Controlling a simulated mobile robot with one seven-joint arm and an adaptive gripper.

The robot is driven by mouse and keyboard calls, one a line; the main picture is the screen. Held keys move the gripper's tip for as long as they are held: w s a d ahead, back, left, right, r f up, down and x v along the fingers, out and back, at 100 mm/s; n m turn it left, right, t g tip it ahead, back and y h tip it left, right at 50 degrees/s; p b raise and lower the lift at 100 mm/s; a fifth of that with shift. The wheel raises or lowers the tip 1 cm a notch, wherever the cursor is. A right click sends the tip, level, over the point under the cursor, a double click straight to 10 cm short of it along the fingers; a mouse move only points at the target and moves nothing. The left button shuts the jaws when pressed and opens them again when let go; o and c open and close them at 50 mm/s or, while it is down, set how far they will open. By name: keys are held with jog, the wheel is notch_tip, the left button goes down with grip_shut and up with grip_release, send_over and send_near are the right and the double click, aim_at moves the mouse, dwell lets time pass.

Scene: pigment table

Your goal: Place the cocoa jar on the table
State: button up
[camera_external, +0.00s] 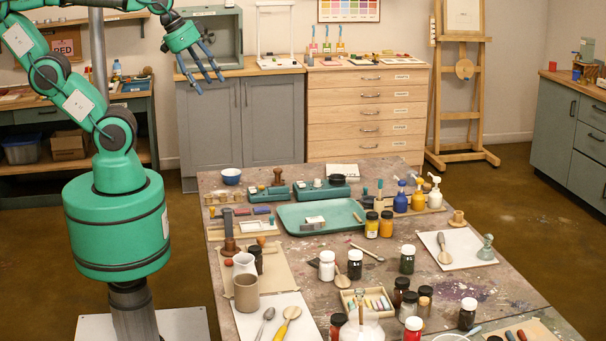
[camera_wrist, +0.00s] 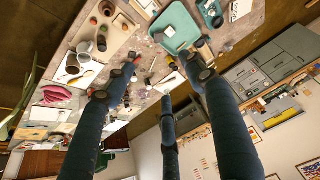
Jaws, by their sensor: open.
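My gripper (camera_external: 207,72) is open and empty, raised high at the upper left of the external view, above and behind the table. Its spread fingers also show in the wrist view (camera_wrist: 160,75), with nothing between them. The table (camera_external: 205,184) is wide and paint-stained. Several dark-filled jars stand on it: a dark brown one with a white lid (camera_external: 355,265), a reddish-brown one with a black lid (camera_external: 400,292), and one behind the pitcher (camera_external: 257,262). Labels are too small to read, so I cannot tell which is the cocoa jar.
A teal tray (camera_external: 295,222) lies mid-table. A pitcher (camera_external: 244,265) and beige cup (camera_external: 246,293) stand at the left. Yellow jars (camera_external: 386,225) and pump bottles (camera_external: 418,196) stand behind the dark jars. A grey cabinet (camera_external: 240,125) is beyond the table. The front right is crowded.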

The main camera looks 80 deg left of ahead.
jog(key=shift+o, duration=0.5)
jog(key=w+d+f+m+g+p, duration=0.3)
jog(key=w+d+f+m, duration=0.9)
jog(key=f+m, duration=0.3)
jog(key=d+f+m+g, duration=0.1)
jog(key=d+f+m, duration=0.3)
jog(key=f, duration=0.3)
jog(key=s+d+f+m+p, duration=0.1)
jog(key=d+f+m, duration=0.3)
jog(key=f+m, duration=0.2)
jog(key=s+d+f+m+g+p, duration=0.1)
jog(key=d+f+m, duration=0.3)
jog(key=f+m, duration=0.2)
jog(key=shift+s+f+g, duration=0.1)
jog(key=shift+f+g, duration=0.2)
jog(key=shift+f, duration=0.55)
jog(key=shift+d+f+m, duration=0.1)
jog(key=shift+f+m, duration=0.15)
jog(key=shift+m, duration=0.05)
